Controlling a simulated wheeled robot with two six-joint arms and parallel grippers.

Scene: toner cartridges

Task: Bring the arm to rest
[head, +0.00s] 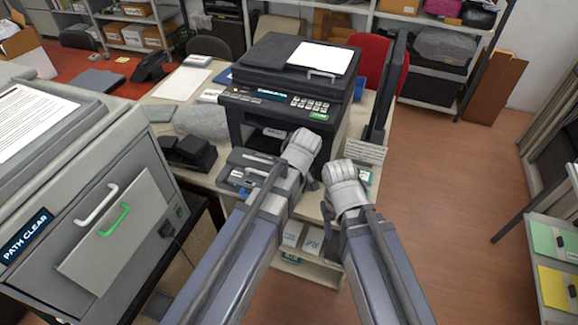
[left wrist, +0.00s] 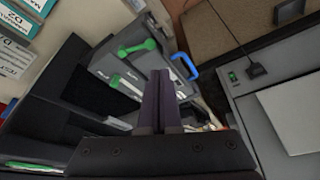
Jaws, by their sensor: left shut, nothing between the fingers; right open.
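My left arm reaches in from the bottom of the head view to the front of the black desktop printer (head: 295,75). Its gripper (left wrist: 161,100) shows in the left wrist view with both dark fingers together and nothing between them. Beyond the fingers are a grey unit with a green handle (left wrist: 137,48) and a blue loop handle (left wrist: 185,65). My right gripper (head: 345,172) is in front of the printer's right side, beside the left one, open and apparently empty. Its fingertips are mostly hidden behind the wrist.
A large grey machine (head: 95,190) with a "PATH CLEAR" display stands at the left. A black telephone (head: 150,67) is on the red desk behind. A dark upright panel (head: 388,85) stands right of the printer. The brown floor (head: 450,190) at the right is clear.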

